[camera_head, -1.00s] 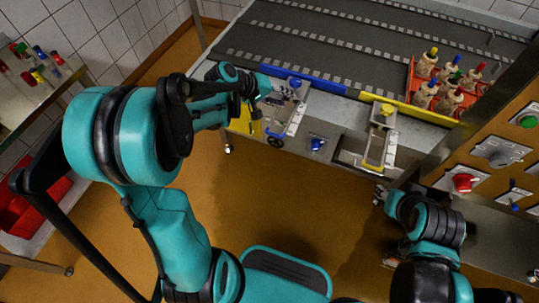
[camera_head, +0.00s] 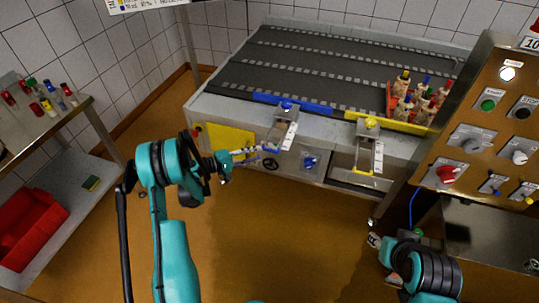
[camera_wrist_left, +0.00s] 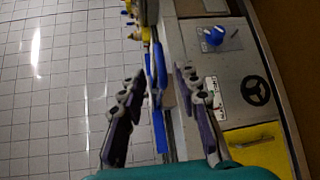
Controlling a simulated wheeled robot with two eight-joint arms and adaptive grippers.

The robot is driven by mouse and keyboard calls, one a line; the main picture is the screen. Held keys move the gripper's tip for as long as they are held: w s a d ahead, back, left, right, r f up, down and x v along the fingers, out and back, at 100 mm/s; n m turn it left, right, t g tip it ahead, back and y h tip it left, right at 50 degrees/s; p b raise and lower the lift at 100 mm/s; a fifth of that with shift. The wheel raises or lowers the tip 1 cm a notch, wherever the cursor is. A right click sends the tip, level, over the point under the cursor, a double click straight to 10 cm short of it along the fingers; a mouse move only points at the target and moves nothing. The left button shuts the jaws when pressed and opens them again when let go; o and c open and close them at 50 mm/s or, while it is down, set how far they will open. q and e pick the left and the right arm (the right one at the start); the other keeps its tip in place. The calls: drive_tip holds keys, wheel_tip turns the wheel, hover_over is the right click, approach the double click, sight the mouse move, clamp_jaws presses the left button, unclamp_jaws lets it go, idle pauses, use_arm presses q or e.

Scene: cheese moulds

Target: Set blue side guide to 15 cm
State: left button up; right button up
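The blue side guide (camera_head: 305,104) is a long blue bar along the conveyor's front edge. A blue knob (camera_head: 287,106) sits on its bracket, beside a white scale strip (camera_head: 289,136) too small to read. My left gripper (camera_head: 262,155) is just in front of and left of the bracket's lower end. In the left wrist view my left gripper (camera_wrist_left: 158,118) has its two fingers well apart. The blue bar (camera_wrist_left: 158,90) appears between them in that view, with no clear contact. My right gripper (camera_head: 376,241) is low at the right, mostly hidden by its arm.
A yellow guide (camera_head: 400,123) with a yellow knob (camera_head: 371,122) is to the right. A red crate (camera_head: 393,106) of bottles stands on the conveyor (camera_head: 320,70). A blue knob (camera_head: 309,162) and a black handwheel (camera_head: 270,164) are on the front. The control panel (camera_head: 470,130) stands right.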

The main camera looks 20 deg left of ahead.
sight(270, 151)
use_arm(q)
drive_tip(key=b+x, duration=0.2)
drive_tip(key=x, duration=0.5)
drive_tip(key=shift+w+d+f, duration=0.1)
drive_tip(key=shift+w, duration=0.1)
clamp_jaws()
